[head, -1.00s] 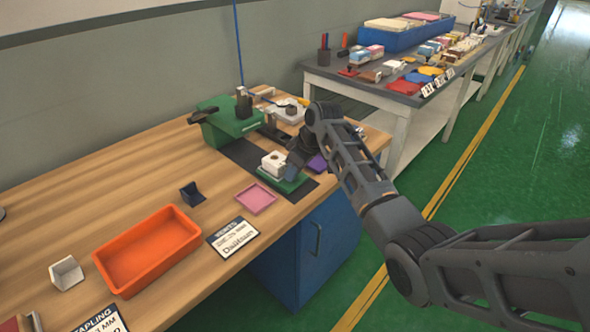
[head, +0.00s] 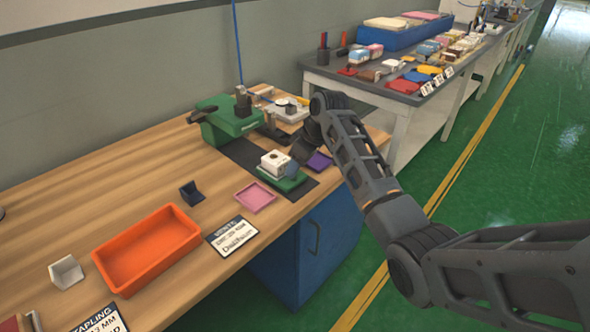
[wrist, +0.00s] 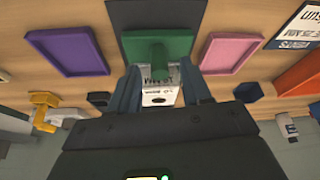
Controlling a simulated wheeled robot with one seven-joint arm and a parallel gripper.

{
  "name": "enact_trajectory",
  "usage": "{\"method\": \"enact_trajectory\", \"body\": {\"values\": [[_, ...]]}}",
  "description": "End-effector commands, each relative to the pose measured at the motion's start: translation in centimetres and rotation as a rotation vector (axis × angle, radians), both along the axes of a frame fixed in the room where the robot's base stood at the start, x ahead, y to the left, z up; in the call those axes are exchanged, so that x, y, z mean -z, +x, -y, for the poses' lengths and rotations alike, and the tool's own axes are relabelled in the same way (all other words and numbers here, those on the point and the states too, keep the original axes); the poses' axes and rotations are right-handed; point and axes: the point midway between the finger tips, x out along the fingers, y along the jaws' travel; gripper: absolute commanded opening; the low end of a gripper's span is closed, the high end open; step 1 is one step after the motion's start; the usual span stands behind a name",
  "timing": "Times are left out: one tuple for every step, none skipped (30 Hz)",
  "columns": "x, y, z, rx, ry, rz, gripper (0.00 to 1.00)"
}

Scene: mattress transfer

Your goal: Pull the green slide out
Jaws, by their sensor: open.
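The green slide (head: 287,182) lies on a dark strip in front of the green machine (head: 232,122), towards the table's front edge. A white block (head: 276,162) with a dark round spot on top sits on it.
A purple tray (head: 319,162) lies right of the slide and a pink tray (head: 256,198) left of it. An orange bin (head: 148,250), a small dark holder (head: 191,193) and a sign (head: 232,237) are further left.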

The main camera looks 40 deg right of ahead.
Motion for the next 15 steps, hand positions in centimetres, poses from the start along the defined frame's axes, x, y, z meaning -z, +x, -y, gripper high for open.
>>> {"method": "enact_trajectory", "body": {"values": [[-0.9,-0.3,0.1,0.001,-0.001,0.003,0.48],[-1.3,-0.5,0.2,0.001,-0.001,0.003,0.48],[-1.9,-0.8,0.2,0.001,0.000,0.002,0.48],[-2.3,-0.9,0.3,0.002,-0.001,0.003,0.48],[-2.7,-1.1,0.3,0.001,0.000,0.002,0.48],[-3.2,-1.3,0.4,0.001,0.000,0.002,0.48],[-3.5,-1.4,0.4,0.001,0.000,0.002,0.48],[-3.8,-1.5,0.4,0.001,0.000,0.001,0.48],[-4.1,-1.7,0.4,0.001,0.000,0.001,0.48],[-4.2,-1.7,0.5,0.001,0.000,0.001,0.48],[-4.4,-1.8,0.5,0.001,-0.001,0.000,0.48],[-4.5,-1.9,0.5,0.001,0.000,0.000,0.48],[-4.6,-1.9,0.5,0.001,0.000,-0.001,0.48],[-4.6,-1.9,0.5,0.001,0.000,-0.001,0.48],[-4.6,-1.9,0.5,0.001,0.000,-0.001,0.48]]}}
